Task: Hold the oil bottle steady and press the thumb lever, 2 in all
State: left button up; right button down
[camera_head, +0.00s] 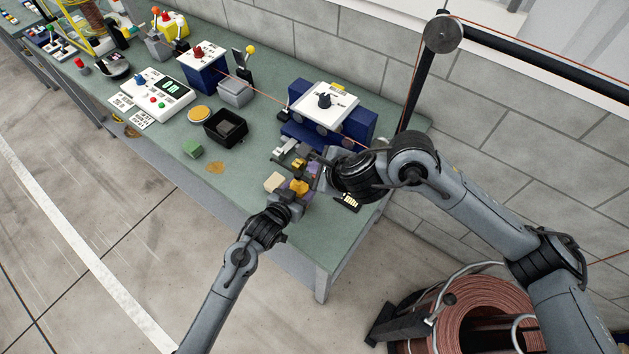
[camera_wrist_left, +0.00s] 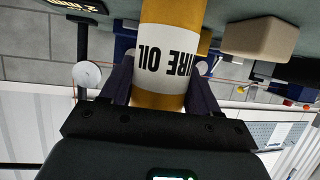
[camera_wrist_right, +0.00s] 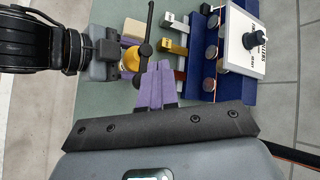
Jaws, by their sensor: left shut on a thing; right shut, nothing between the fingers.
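The yellow oil bottle (camera_head: 299,187) stands near the right end of the green bench. In the left wrist view it shows its white "WIRE OIL" label (camera_wrist_left: 165,52). My left gripper (camera_wrist_left: 162,85) is shut around the bottle, one finger on each side. In the right wrist view the bottle (camera_wrist_right: 130,60) has a dark lever (camera_wrist_right: 147,38) across its top. My right gripper (camera_wrist_right: 162,68) is shut and empty, its purple fingertips close to the lever. I cannot tell whether they touch it. The right fingers are mostly hidden in the head view.
A beige block (camera_head: 273,181) lies beside the bottle. A blue machine with a white top (camera_head: 322,103) stands behind, against the wall. The bench's front edge is close.

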jog(key=shift+r, duration=0.8)
dwell(1.9)
notch_tip(320, 180, up, 4)
jog(key=shift+f, duration=0.1)
dwell(0.4)
send_over(307, 182)
jog(key=s+d, duration=0.2)
jog(key=shift+w+d+f, duration=0.1)
jog(key=shift+f, duration=2.15)
jog(key=shift+w+f, duration=0.1)
jog(key=shift+f, duration=2.1)
jog(key=shift+f, duration=0.35)
